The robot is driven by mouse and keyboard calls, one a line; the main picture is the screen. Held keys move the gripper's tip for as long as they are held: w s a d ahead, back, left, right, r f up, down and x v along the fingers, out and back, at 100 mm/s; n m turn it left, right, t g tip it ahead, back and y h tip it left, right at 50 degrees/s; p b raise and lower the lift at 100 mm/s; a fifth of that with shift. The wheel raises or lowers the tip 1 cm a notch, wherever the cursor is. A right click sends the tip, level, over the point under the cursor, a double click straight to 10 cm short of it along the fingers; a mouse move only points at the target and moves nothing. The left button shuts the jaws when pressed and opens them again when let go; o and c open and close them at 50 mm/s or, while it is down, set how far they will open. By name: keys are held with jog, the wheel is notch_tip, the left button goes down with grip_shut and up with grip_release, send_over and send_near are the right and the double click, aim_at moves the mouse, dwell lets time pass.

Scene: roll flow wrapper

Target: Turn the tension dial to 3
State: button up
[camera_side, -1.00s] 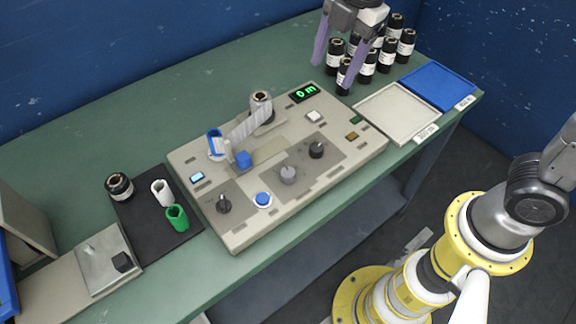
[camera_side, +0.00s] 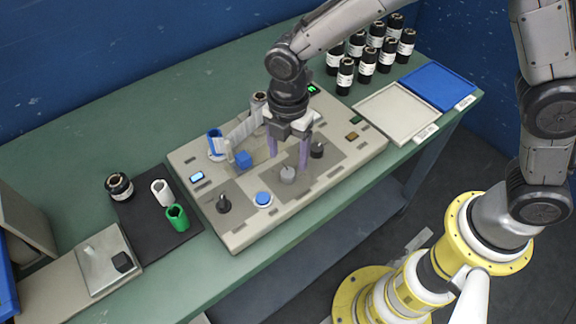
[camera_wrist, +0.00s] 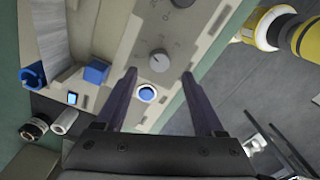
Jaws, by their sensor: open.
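The wrapper's control panel (camera_side: 330,171) carries a grey dial (camera_side: 288,175) and a black dial (camera_side: 317,151) to its upper right. The dial labels are too small to read, so I cannot tell which is the tension dial. My gripper (camera_side: 288,163) is open and points down at the grey dial, with its purple fingers apart. In the wrist view the grey dial (camera_wrist: 159,61) shows just beyond and between my fingertips (camera_wrist: 159,75), with a pale pointer mark. I cannot tell whether a finger touches it. The black dial is partly close behind a finger in the side view.
A blue button (camera_side: 263,199) and a black knob (camera_side: 223,203) sit left of the grey dial. A blue block (camera_side: 243,160) and a film strip (camera_side: 240,131) stand behind. Black rolls (camera_side: 367,62), a pale tray (camera_side: 395,113) and a blue tray (camera_side: 438,87) are farther right.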

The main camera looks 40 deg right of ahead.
aim_at(288, 172)
jog(key=shift+f, duration=2.55)
grip_shut()
